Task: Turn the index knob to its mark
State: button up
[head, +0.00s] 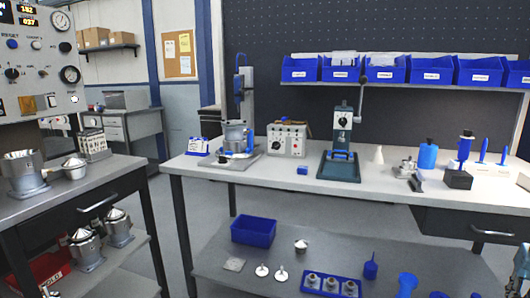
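Several things here carry knobs or dials, and I cannot tell by label which is the index knob. A beige control box (287,139) with small dark knobs on its front stands on the long workbench. To its right, a dark green bench device (339,160) with a blue part has a pale face with a round dark dial (342,122) and a lever above. A grey wall panel (38,60) at upper left holds several knobs, gauges and lit displays. The knob pointers and marks are too small to read.
The long workbench (390,183) also holds a press (237,135) at left, and a blue bottle (427,155) and blue tools at right. Blue bins (432,71) hang behind. A side bench (95,190) with metal housings stands at left. Floor shows between the benches.

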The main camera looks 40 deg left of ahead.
aim_at(222, 159)
jog(key=z, duration=0.3)
jog(key=k, duration=1.2)
jog(key=u, duration=1.65)
jog(key=i, duration=1.7)
